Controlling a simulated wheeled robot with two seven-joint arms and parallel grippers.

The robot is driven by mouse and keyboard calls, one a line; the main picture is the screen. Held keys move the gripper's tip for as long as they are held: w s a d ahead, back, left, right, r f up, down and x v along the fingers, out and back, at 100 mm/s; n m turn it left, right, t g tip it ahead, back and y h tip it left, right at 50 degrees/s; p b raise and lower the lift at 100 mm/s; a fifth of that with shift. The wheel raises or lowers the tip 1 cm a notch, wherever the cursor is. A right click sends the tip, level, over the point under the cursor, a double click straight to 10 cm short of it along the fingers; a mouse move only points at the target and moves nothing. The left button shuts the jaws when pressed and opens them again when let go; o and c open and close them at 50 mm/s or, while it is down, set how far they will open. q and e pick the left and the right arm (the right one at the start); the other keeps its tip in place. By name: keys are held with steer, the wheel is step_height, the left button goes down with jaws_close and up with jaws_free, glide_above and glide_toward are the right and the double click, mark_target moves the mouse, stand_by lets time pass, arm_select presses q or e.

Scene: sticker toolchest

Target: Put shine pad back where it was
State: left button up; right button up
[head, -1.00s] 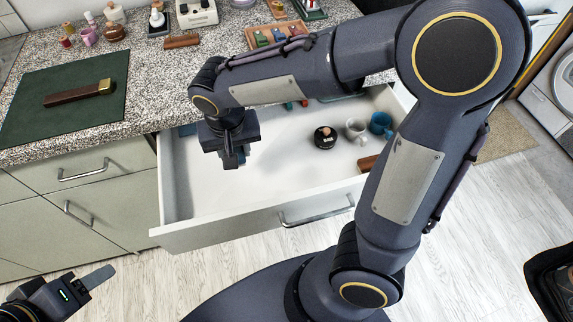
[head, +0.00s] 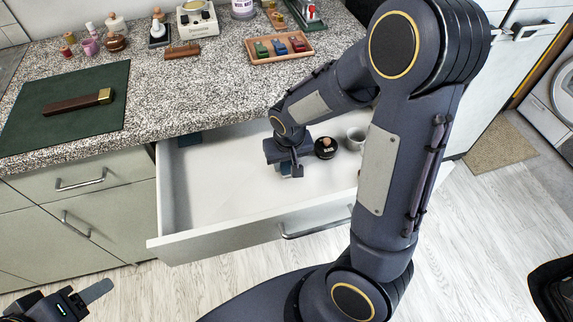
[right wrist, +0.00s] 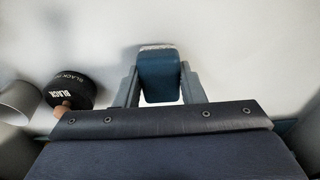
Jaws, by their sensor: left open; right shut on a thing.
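The shine pad (right wrist: 160,76), a blue block with a pale edge, is between the two fingers of my right gripper (right wrist: 158,88) in the right wrist view. In the head view my right gripper (head: 290,168) is over the open drawer (head: 215,195), left of a black round tin. I cannot tell whether the pad touches the drawer floor. My left gripper (head: 85,296) is open and empty at the lower left, away from the drawer.
The black tin (head: 326,148) and a white mug (head: 356,138) are in the drawer to the right. A dark blue item (head: 190,140) is at its back left. The left part of the drawer floor is clear. A brush (head: 78,102) lies on the green mat (head: 30,125).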

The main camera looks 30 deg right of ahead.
steer(key=shift+f, duration=0.6)
steer(key=shift+f, duration=0.1)
steer(key=shift+f+b, duration=0.15)
steer(key=shift+b, duration=0.15)
steer(key=o, duration=1)
steer(key=shift+o, duration=0.2)
